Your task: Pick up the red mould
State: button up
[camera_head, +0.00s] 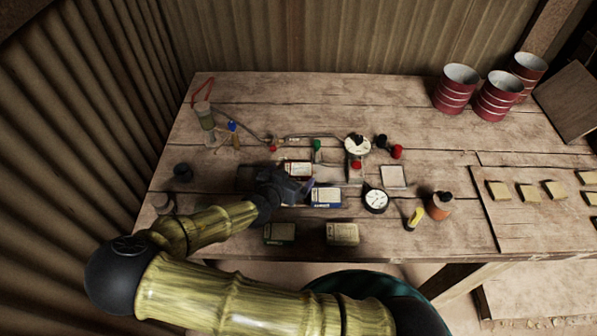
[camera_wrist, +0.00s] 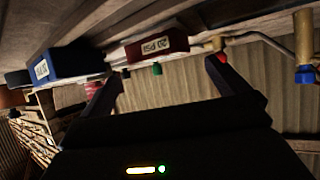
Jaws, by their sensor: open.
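The red mould (camera_wrist: 157,48) is a dark red block with a white label, lying on the wooden table. In the wrist view it appears ahead of and between my two fingers. In the head view the red mould (camera_head: 298,169) lies just beyond my gripper, partly hidden by it. My gripper (camera_head: 307,186) is low over the table, and its fingers are spread and empty in the wrist view (camera_wrist: 164,72). I cannot tell how far the fingertips are from the mould.
A blue block (camera_head: 326,197) with a white label lies close beside my gripper. A dial gauge (camera_head: 375,200), an orange bottle (camera_head: 439,206) and a yellow-handled tool (camera_head: 414,217) stand to the right. Two boxes (camera_head: 342,234) lie near the front edge. Pipework with valves (camera_head: 318,151) lies behind.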

aim_at(298, 168)
jog(key=b+x, duration=0.2)
jog(key=x, duration=0.2)
jog(key=shift+f, duration=0.2)
jog(key=shift+w+d+f, duration=0.15)
jog(key=shift+w+d, duration=0.05)
jog(key=shift+w, duration=0.25)
jog(key=c, duration=0.9)
jog(key=shift+s+a, duration=0.1)
jog(key=shift+c, duration=0.2)
notch_tip(298, 168, up, 10)
jog(key=shift+b, duration=0.35)
